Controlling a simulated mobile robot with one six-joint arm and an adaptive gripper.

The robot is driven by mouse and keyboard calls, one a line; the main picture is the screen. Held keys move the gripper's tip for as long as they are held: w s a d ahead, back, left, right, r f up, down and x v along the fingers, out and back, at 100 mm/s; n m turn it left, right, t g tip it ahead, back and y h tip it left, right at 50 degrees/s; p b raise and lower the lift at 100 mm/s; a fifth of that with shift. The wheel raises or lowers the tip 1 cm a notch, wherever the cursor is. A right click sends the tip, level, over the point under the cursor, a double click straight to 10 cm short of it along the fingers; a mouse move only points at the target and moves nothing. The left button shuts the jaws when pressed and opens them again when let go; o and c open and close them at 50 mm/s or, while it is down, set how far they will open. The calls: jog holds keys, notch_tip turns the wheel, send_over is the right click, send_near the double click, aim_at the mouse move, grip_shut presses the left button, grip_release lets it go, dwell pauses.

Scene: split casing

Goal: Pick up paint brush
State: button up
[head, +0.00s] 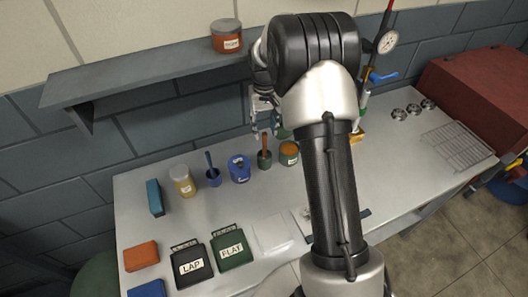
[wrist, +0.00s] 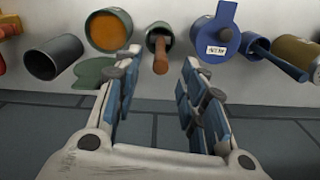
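Two handled tools stand in cups on the bench; which is the paint brush I cannot tell, as their lower ends are hidden. One has a brown wooden handle (head: 265,143) and leans in a small green cup (head: 264,161); this handle also shows in the wrist view (wrist: 160,58). The other has a blue handle (head: 209,159) in a blue cup (head: 213,179); it shows at the right of the wrist view (wrist: 281,64). My gripper (wrist: 160,76) is open and empty, with the wooden handle in line with the gap between its fingers. My arm partly hides it in the head view.
A labelled blue pot (head: 239,171) and an orange-topped jar (head: 289,155) flank the green cup closely. A yellow jar (head: 182,182) stands further left. Black and green cases lie at the front.

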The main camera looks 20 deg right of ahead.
aim_at(265, 156)
notch_tip(265, 156, down, 10)
jog(key=shift+s+b, duration=0.15)
jog(key=shift+b, duration=0.8)
jog(key=shift+c, duration=0.6)
grip_shut()
